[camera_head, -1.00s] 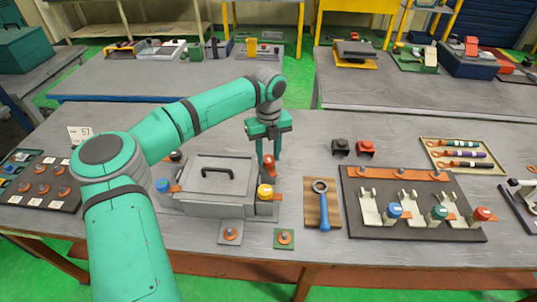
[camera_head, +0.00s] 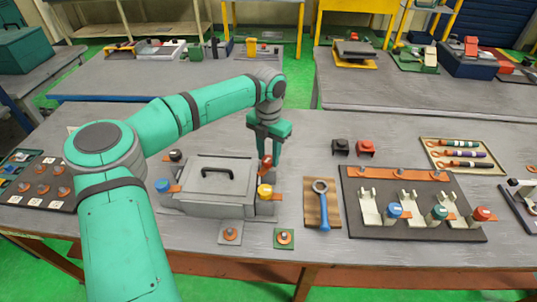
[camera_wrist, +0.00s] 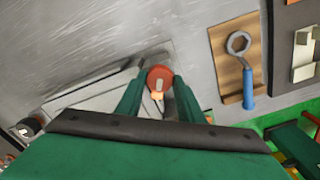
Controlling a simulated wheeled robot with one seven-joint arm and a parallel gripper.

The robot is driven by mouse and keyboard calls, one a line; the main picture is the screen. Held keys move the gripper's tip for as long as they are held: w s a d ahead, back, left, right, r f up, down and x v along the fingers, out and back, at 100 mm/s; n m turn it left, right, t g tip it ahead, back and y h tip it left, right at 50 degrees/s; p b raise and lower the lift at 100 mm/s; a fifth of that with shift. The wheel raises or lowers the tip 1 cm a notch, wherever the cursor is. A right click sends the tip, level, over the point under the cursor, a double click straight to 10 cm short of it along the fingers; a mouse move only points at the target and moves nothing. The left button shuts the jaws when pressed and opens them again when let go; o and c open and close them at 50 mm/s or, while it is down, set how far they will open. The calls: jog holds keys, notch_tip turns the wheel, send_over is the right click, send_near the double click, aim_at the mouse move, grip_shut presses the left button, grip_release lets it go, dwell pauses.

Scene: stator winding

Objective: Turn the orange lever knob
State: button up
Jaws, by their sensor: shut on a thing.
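The orange-red lever knob (camera_head: 265,161) stands at the back right corner of the grey lidded box (camera_head: 208,211). My gripper (camera_head: 269,151) points down over that corner, its green fingers at the knob. In the wrist view the knob (camera_wrist: 159,76) sits between the two fingertips (camera_wrist: 158,84), which are shut on it, one on each side. A small pale orange part shows just below the knob there. The fingers and wrist hide part of the lever.
Yellow (camera_head: 265,190), blue (camera_head: 162,185) and black (camera_head: 176,155) knobs stand around the box. A blue-handled ring wrench (camera_head: 323,207) lies on a wooden board to the right. Black and red blocks (camera_head: 366,147) stand behind it. The table between box and wrench is clear.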

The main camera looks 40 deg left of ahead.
aim_at(269, 159)
jog(key=m, duration=0.3)
jog(key=shift+w+r, duration=0.15)
jog(key=shift+r, duration=0.1)
jog(key=m, duration=0.2)
jog(key=shift+m, duration=0.3)
jog(key=m, duration=0.5)
jog(key=shift+m, duration=0.3)
jog(key=o, duration=1)
jog(key=shift+f, duration=0.1)
jog(key=shift+o, duration=0.2)
notch_tip(269, 159, up, 11)
jog(key=shift+f, duration=0.15)
